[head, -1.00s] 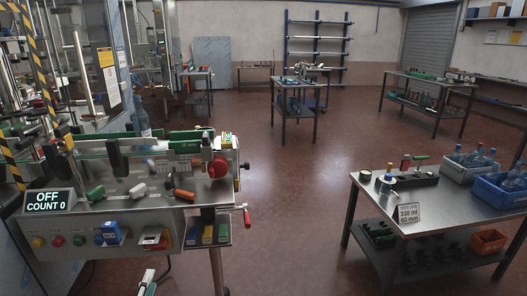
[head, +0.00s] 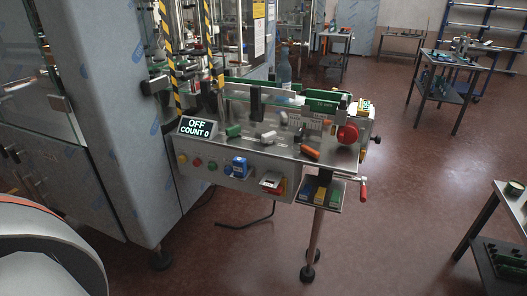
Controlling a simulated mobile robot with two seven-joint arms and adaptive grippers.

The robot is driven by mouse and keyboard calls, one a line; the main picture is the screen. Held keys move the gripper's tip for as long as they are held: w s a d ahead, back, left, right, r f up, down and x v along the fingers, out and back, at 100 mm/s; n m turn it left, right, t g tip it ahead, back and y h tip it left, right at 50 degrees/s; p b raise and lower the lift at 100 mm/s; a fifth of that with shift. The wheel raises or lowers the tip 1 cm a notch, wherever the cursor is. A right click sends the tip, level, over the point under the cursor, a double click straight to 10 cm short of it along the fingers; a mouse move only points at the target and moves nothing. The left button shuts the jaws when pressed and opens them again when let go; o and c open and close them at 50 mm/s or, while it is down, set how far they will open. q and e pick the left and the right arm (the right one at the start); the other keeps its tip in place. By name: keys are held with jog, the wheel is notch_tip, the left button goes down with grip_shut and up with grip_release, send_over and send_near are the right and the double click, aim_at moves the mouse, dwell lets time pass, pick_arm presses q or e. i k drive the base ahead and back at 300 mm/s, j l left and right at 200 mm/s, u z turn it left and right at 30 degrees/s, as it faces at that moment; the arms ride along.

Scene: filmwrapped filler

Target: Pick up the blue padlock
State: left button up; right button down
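A small blue item (head: 239,167) sits on the front control panel of the machine (head: 262,162), right of the coloured buttons. Another blue item (head: 307,187) lies at the left of a small tray (head: 329,206) below the panel's right end, beside a yellow and a green one. Both are too small to tell which is the padlock. Neither of my grippers shows in the head view.
A display (head: 198,127) reads "OFF COUNT 0". Loose green, white and orange pieces lie on the machine top. A red-handled lever (head: 363,188) sticks out at its right. A steel table (head: 506,215) stands at right. The floor (head: 400,150) between is clear.

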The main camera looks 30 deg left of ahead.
aim_at(239, 164)
jog(key=u, duration=1.2)
